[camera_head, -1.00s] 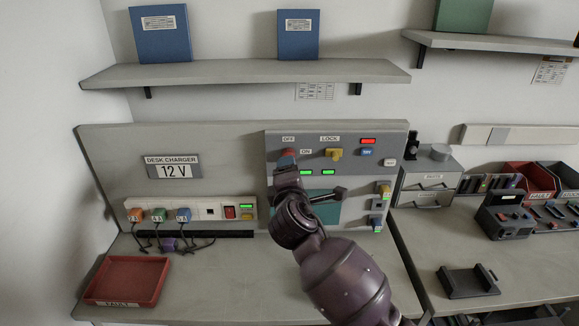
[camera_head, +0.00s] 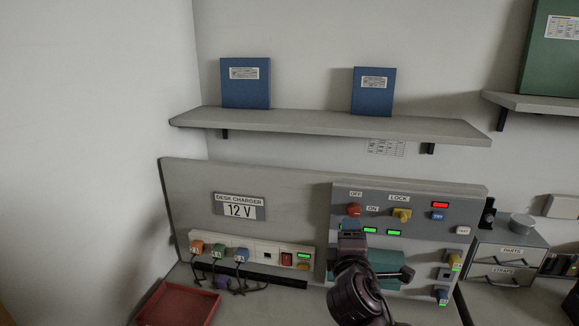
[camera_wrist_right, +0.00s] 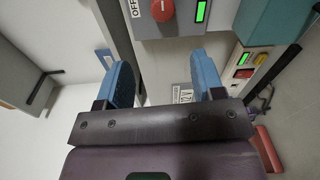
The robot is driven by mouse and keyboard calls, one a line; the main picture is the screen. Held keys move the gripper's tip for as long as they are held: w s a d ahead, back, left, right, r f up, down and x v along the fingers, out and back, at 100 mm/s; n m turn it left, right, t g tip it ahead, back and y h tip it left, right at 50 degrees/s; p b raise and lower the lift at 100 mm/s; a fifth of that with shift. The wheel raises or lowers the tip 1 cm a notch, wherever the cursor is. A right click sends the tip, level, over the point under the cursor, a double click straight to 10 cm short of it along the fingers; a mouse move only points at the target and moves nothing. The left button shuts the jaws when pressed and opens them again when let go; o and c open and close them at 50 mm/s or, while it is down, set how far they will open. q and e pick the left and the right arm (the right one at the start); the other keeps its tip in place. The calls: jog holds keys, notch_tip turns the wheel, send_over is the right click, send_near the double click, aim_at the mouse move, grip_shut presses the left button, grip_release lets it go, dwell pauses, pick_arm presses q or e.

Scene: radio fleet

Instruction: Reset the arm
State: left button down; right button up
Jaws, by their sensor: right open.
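My right gripper (camera_head: 351,225) is in front of the control panel (camera_head: 462,202), just below the red OFF/ON knob (camera_head: 354,209) in the head view. In the right wrist view its two blue fingers (camera_wrist_right: 163,78) are spread apart with nothing between them. The red knob also shows in that view (camera_wrist_right: 163,10), beyond the fingers and apart from them. My right arm hides part of the teal area (camera_head: 390,262) on the lower panel. My left gripper is not in view.
A yellow LOCK knob (camera_head: 402,215) and a blue button (camera_head: 438,215) are on the panel. A desk charger strip (camera_head: 267,254) with several plugs is to the left, above a red tray (camera_head: 178,304). A shelf (camera_head: 320,122) with blue binders hangs above.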

jog(key=s+d+f+m+g+y, duration=0.1)
jog(key=s+d+f+m, duration=0.2)
jog(key=s+f, duration=0.6)
jog(key=s+d+f+m+g+y, duration=0.1)
jog(key=s+d+f+m+g, duration=0.1)
jog(key=s+d+f+m, duration=0.2)
jog(key=s+d+f+m+g+y, duration=0.1)
jog(key=s+d+f+m, duration=0.3)
jog(key=s+f+m, duration=0.4)
jog(key=s+f+g, duration=0.1)
jog(key=s+f, duration=0.5)
jog(key=f, duration=0.2)
jog(key=shift+f+m+y, duration=0.2)
jog(key=shift+m+y, duration=0.1)
jog(key=shift+y, duration=0.1)
jog(key=shift+s+d, duration=0.1)
